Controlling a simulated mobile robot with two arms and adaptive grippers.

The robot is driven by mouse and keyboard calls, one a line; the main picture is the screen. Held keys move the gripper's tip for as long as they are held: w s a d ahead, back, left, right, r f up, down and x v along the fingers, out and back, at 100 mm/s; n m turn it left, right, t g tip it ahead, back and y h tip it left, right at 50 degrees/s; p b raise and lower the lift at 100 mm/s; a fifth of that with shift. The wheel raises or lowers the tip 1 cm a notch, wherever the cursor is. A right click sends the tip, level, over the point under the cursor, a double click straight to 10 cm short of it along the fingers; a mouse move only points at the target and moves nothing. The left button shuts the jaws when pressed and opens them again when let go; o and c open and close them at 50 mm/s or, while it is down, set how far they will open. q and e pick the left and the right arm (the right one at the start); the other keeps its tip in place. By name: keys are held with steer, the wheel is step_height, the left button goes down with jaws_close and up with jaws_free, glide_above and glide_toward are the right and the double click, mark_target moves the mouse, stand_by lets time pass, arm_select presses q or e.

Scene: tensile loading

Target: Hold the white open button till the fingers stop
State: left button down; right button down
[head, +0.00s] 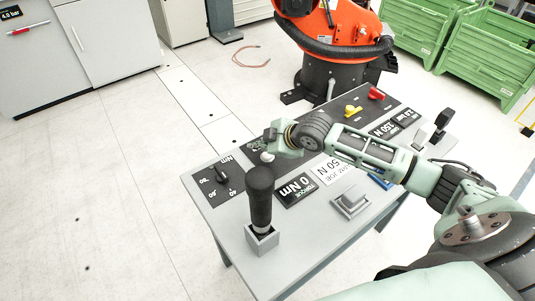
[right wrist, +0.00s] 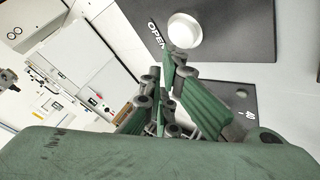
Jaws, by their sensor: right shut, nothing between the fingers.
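The white open button (right wrist: 185,30) is a round white cap on a dark plate, beside the printed word OPEN, in the right wrist view. In the head view the white button (head: 267,157) shows at the left part of the grey table, just below my right gripper (head: 280,140). My right gripper also shows in the right wrist view (right wrist: 170,62), with its fingers shut and empty. Its fingertips overlap the button's lower left edge there; I cannot tell whether they touch it. My left gripper is not in view.
A black handle (head: 261,195) stands upright in a grey holder at the table's near left. A dial (head: 222,174), a 0 Nm display (head: 295,190), a grey block (head: 350,201) and yellow (head: 352,111) and red (head: 376,94) knobs surround my arm. An orange robot (head: 345,22) stands behind.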

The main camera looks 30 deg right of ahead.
steer(key=shift+f, duration=0.2)
steer(key=shift+f, duration=0.2)
steer(key=shift+f, duration=0.65)
stand_by(1.2)
steer(key=shift+r, duration=0.1)
stand_by(1.2)
steer(key=shift+r+p, duration=0.95)
steer(key=shift+p, duration=0.15)
step_height(320, 180, up, 5)
steer(key=p, duration=0.5)
